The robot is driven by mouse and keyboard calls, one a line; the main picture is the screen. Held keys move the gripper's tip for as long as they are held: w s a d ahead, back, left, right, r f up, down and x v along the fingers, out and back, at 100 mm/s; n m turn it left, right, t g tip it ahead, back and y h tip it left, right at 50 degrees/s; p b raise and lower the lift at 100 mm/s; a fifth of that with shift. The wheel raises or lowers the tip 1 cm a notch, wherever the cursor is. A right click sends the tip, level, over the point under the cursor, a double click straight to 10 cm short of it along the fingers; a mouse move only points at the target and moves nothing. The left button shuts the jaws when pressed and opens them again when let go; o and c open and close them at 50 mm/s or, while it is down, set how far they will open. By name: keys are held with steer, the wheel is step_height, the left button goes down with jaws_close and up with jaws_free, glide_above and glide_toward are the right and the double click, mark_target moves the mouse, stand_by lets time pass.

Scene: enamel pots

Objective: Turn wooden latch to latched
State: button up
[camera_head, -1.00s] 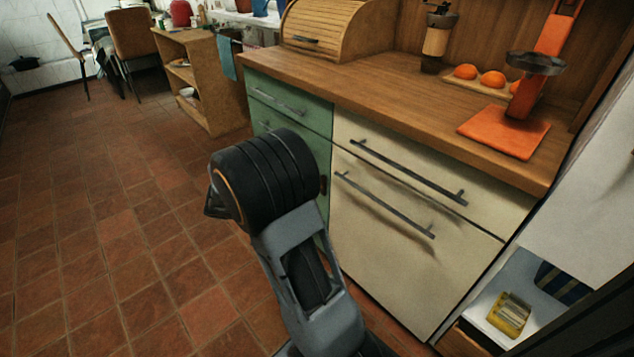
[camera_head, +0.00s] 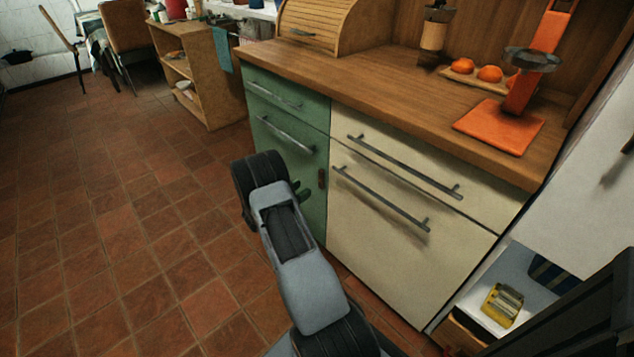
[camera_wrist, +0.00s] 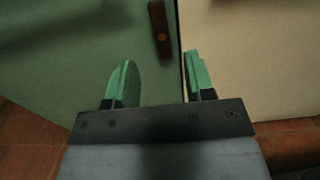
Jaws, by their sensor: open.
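The wooden latch (camera_head: 322,178) is a small dark reddish-brown bar on the right edge of the green cabinet door (camera_head: 280,165). It stands upright, close to the seam with the cream cabinet. In the wrist view the latch (camera_wrist: 160,30) is at the top centre, nearly vertical and slightly tilted, with a round pivot near its lower end. My gripper (camera_wrist: 158,84) is open, its two green-padded fingers spread below the latch, with nothing between them. In the head view my gripper (camera_head: 303,190) is mostly hidden behind my wrist, just left of the latch.
The cream cabinet front (camera_head: 385,235) with two long bar handles stands right of the seam. A horizontal handle (camera_head: 286,134) crosses the green door above my arm. The wooden counter (camera_head: 400,95) overhangs both. The tiled floor (camera_head: 120,240) at left is clear.

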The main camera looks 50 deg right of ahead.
mark_target(320, 177)
steer(key=d, duration=0.2)
steer(key=d+b, duration=0.1)
steer(key=d, duration=0.5)
steer(key=shift+s+b, duration=0.3)
steer(key=shift+b, duration=0.1)
steer(key=shift+c, duration=0.5)
steer(key=c, duration=0.7)
steer(key=shift+a, duration=0.1)
jaws_close()
